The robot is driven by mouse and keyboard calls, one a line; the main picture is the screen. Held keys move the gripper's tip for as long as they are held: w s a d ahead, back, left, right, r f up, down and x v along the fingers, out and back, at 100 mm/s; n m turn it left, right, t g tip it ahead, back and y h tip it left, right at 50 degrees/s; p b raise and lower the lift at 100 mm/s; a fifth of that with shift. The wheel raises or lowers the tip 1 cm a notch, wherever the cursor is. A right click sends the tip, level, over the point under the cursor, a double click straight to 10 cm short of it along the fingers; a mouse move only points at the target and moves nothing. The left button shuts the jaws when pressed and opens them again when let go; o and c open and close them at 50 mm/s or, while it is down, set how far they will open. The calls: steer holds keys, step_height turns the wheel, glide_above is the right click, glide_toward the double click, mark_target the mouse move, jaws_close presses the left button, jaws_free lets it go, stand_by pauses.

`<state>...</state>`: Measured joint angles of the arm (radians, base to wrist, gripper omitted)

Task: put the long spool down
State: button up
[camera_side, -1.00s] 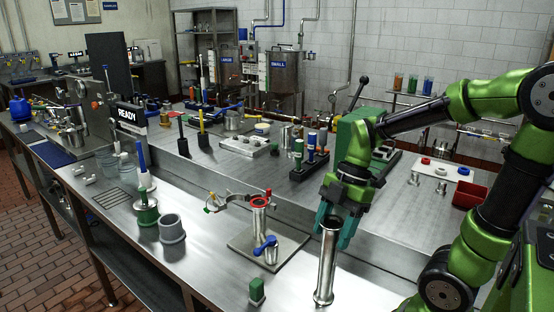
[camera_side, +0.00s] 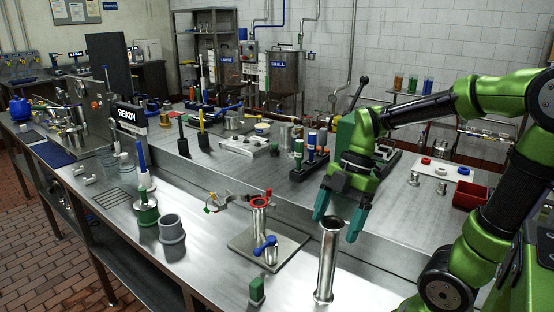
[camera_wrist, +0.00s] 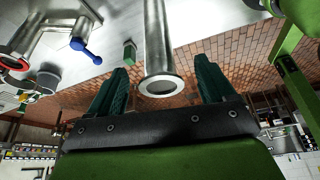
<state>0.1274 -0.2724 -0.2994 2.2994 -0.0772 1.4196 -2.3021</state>
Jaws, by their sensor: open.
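The long spool (camera_side: 327,262) is a shiny steel tube with a flange at each end. It stands upright on the front part of the steel bench in the side view. My gripper (camera_side: 338,226) has teal fingers, spread open, just above and behind the spool's top flange. In the wrist view the spool (camera_wrist: 157,50) shows between the two open fingers of my gripper (camera_wrist: 163,95), with clear gaps on both sides. Nothing is held.
Left of the spool stands a plate (camera_side: 242,243) with a red-ringed pipe (camera_side: 259,218) and a blue-handled valve (camera_side: 265,246). A small green block (camera_side: 257,291) is in front. A grey cup (camera_side: 171,229) stands further left. The bench's front edge is near.

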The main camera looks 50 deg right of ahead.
steer(key=v, duration=1)
steer(key=x, duration=1.1)
steer(key=shift+a+f, duration=0.15)
steer(key=shift+f, duration=0.2)
steer(key=shift+r, duration=1.45)
